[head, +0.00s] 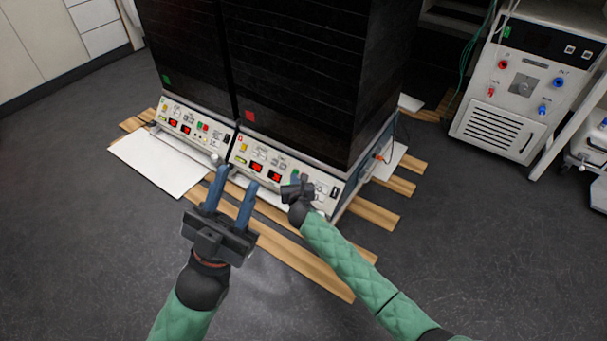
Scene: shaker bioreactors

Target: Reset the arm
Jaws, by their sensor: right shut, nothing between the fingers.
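Two black shaker bioreactors stand side by side, the left one (186,45) and the right one (295,75). Each has a pale control panel low on its front, the left panel (190,125) and the right panel (270,168), with red displays and buttons. My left gripper (237,177) is in front of the panels, its two blue fingers apart and pointing at the bioreactors, with nothing between them. My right gripper (296,182) is close to the right panel and covers part of it. It is shut and empty; I cannot tell whether it touches the panel.
The bioreactors stand over wooden slats (300,262) that stick out on the floor. A white board (158,163) lies at the left. A white machine with coloured ports (521,88) stands at the right.

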